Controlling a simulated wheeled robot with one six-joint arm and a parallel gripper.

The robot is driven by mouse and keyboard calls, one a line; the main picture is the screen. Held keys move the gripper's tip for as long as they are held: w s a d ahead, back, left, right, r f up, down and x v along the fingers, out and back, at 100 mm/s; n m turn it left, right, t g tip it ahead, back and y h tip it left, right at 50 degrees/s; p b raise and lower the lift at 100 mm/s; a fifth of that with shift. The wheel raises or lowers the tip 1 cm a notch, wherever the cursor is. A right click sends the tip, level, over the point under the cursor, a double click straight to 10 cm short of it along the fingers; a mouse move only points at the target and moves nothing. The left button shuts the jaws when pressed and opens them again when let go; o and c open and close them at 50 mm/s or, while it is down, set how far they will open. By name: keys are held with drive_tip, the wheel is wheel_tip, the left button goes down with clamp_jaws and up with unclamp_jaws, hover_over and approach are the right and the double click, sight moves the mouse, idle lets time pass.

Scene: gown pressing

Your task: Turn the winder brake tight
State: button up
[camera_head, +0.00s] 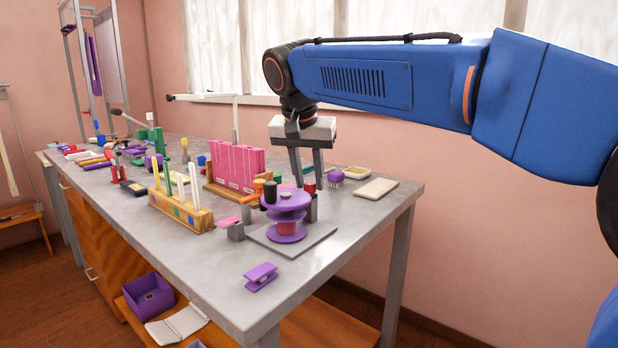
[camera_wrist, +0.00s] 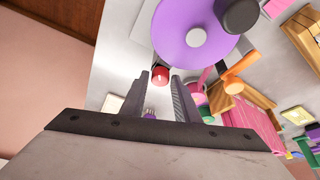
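The winder (camera_head: 287,200) has purple discs on a grey baseplate (camera_head: 262,238) near the table's near right end, with a black knob (camera_head: 270,192) on top. A red knob (camera_head: 310,187) tops a dark post at the winder's right; it looks like the brake. My gripper (camera_head: 308,181) points down over it, fingers open. In the wrist view the red knob (camera_wrist: 160,76) shows between the tips of my gripper (camera_wrist: 160,82), with gaps on both sides. I cannot tell whether the tips reach down around it. The purple disc (camera_wrist: 193,38) lies just beyond.
An orange handle (camera_wrist: 236,76) stands beside the winder. A pink upright holder (camera_head: 236,164) and a wooden rack (camera_head: 180,212) stand to its left. A purple pincushion (camera_head: 336,176) and a pale flat block (camera_head: 376,188) lie to the right.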

drive_tip(key=c, duration=0.5)
drive_tip(key=shift+c, duration=0.2)
